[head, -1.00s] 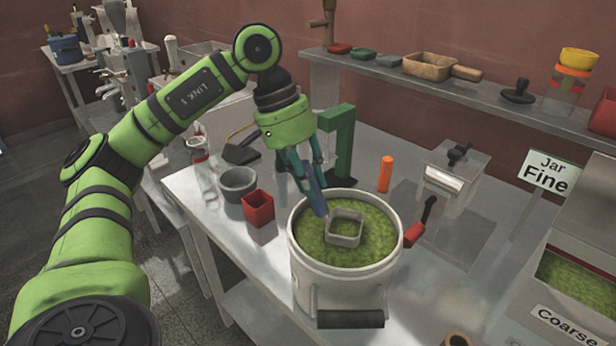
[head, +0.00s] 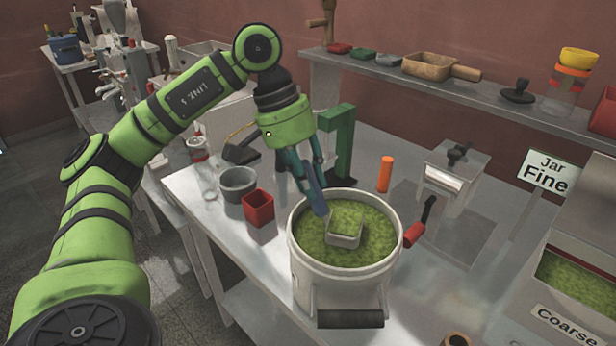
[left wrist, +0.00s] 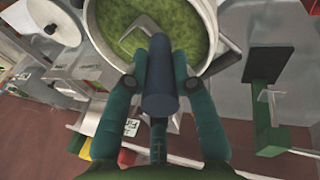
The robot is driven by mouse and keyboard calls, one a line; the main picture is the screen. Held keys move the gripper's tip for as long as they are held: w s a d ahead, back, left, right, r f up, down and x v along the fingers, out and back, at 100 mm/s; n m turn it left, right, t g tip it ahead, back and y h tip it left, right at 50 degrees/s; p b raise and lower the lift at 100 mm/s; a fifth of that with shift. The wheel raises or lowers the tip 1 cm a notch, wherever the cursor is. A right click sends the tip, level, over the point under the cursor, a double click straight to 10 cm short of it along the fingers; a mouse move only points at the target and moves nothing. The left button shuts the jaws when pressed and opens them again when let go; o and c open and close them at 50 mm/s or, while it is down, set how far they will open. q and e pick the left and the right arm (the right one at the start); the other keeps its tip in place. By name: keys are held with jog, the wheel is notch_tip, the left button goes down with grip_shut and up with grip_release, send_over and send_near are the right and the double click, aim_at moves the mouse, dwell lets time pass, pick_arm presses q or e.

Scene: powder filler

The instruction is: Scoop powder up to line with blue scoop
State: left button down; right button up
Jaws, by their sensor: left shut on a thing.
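A white bucket (head: 340,275) holding green powder (head: 375,220) stands on the metal table. My left gripper (head: 306,180) is above the bucket's back-left rim, shut on the blue handle of the scoop (head: 315,197). The scoop's square metal pan (head: 345,234) lies at the powder surface and has green powder inside it. In the left wrist view the blue handle (left wrist: 159,80) sits between the two fingers, and part of the pan's rim shows in the powder (left wrist: 120,15). The fill line cannot be made out. My right gripper is not in view.
A red cup (head: 259,208) and a grey bowl (head: 237,184) stand left of the bucket. A green stand (head: 338,140) and an orange cylinder (head: 385,174) are behind it. A "Jar Fine" sign (head: 547,173) and a "Coarse" bin (head: 565,325) are at the right.

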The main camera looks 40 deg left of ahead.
pick_arm(q)
jog(key=shift+r, duration=0.1)
dwell(0.4)
notch_tip(320, 180, up, 8)
jog(key=p, duration=0.6)
jog(key=shift+r+p, duration=0.2)
jog(key=shift+p, duration=0.1)
jog(key=shift+f, duration=0.15)
